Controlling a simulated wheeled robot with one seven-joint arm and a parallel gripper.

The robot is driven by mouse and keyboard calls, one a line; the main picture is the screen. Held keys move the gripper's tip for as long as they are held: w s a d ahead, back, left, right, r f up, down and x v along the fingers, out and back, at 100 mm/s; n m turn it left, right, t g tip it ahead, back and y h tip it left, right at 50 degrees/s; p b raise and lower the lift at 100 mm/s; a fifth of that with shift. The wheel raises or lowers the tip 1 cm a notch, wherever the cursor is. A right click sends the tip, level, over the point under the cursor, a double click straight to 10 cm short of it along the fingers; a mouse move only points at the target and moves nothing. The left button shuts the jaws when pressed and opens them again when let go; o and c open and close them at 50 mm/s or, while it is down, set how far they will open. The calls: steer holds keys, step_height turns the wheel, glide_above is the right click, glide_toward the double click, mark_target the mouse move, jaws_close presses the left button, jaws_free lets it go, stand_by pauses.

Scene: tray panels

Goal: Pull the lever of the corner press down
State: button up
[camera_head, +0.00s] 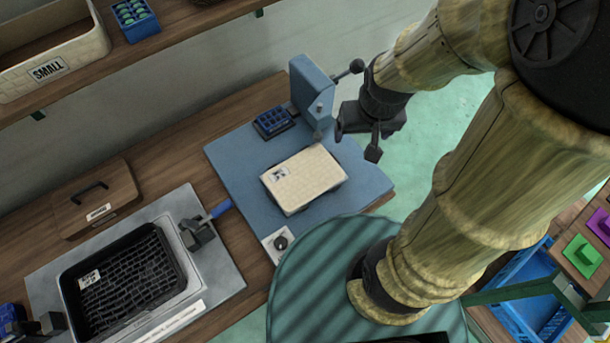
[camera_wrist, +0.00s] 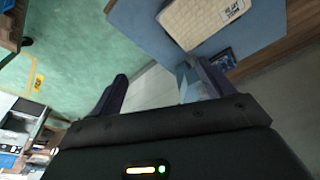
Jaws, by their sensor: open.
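The corner press has a blue-grey upright column (camera_head: 313,92) on a blue base plate (camera_head: 228,150). Its lever (camera_head: 348,70) sticks out to the right from the column's upper part and ends in a black ball knob. A cream tray (camera_head: 310,180) with a small label lies on the plate in front of the column; it also shows in the wrist view (camera_wrist: 205,18). My gripper (camera_head: 356,142) is open and empty, right of the column and below the lever in the picture, apart from the knob. I cannot make out the lever in the wrist view.
A blue box with dark round cells (camera_head: 272,122) sits left of the column. A dial (camera_head: 280,243) is at the plate's front corner. A black mesh tray (camera_head: 122,282) and a blue-handled clamp (camera_head: 205,229) are at left. Green floor (camera_head: 440,130) lies open at right.

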steer(key=c, duration=0.7)
steer(key=shift+w+r+p, duration=0.3)
steer(key=shift+w+r, duration=0.05)
steer(key=shift+w, duration=0.1)
steer(key=c, duration=0.7)
steer(key=w+a+r+n+g+p, duration=0.1)
steer(key=w+r+n+p, duration=0.1)
steer(key=w+r+p, duration=0.2)
steer(key=w+a+r+n+g+h+p, duration=0.1)
steer(key=w+r+p, duration=0.3)
steer(key=w, duration=0.7)
steer(key=w+a+r+n+g+p, duration=0.1)
steer(key=w+r+n+g+p, duration=0.1)
steer(key=w+r, duration=0.5)
steer(key=shift+w+a+r+n+p, duration=0.25)
steer(key=shift+w+p, duration=0.1)
steer(key=shift+p, duration=0.25)
steer(key=shift+w+a+r+n+p, duration=0.15)
steer(key=shift+w+n+p, duration=0.15)
steer(key=shift+p, duration=0.25)
jaws_close()
